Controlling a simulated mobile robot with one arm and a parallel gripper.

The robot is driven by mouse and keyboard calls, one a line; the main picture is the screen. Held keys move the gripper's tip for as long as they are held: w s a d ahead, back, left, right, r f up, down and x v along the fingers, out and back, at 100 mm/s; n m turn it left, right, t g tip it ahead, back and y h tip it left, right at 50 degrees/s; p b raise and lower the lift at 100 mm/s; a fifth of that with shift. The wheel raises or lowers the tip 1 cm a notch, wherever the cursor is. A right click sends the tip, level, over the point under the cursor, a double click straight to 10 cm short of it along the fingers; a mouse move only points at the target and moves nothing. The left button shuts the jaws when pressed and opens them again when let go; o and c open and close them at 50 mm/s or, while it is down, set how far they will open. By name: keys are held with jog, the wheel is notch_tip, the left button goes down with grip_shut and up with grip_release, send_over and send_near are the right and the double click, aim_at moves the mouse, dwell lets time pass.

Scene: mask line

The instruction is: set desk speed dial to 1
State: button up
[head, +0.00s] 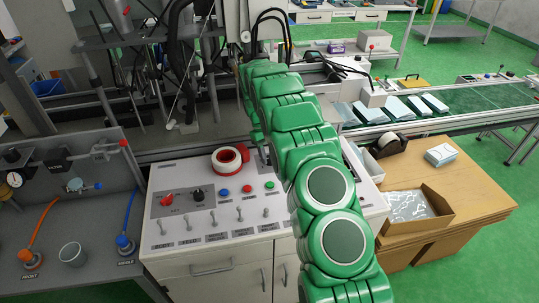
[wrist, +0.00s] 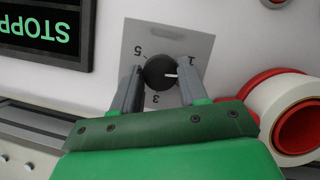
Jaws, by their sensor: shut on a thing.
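The speed dial (wrist: 153,72) is a round black knob with a white pointer on a grey plate (wrist: 197,45), seen upside down in the wrist view. Its pointer points to the right, close to the mark 1 and slightly off it toward the 3 side. The marks 5 and 3 also show; others are hidden by the fingers. My gripper (wrist: 157,76) is shut on the dial, one finger on each side. In the head view my green arm hides the gripper and the dial.
A white tape roll with a red rim (wrist: 300,115) lies close beside my gripper, also on the desk in the head view (head: 230,160). A dark display (wrist: 45,30) with green letters is on the other side. The white control desk (head: 165,232) carries toggle switches, buttons and another black knob (head: 198,194).

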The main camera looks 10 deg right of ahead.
jog(key=n, duration=0.2)
jog(key=n+t+h, duration=0.1)
jog(key=n, duration=0.1)
jog(key=shift+a+n+h, duration=0.1)
jog(key=shift+n+h, duration=0.2)
jog(key=shift+s, duration=0.1)
dwell(0.4)
jog(key=o, duration=1)
jog(key=v, duration=0.7)
jog(key=shift+a+r, duration=0.15)
jog(key=shift+r, duration=0.2)
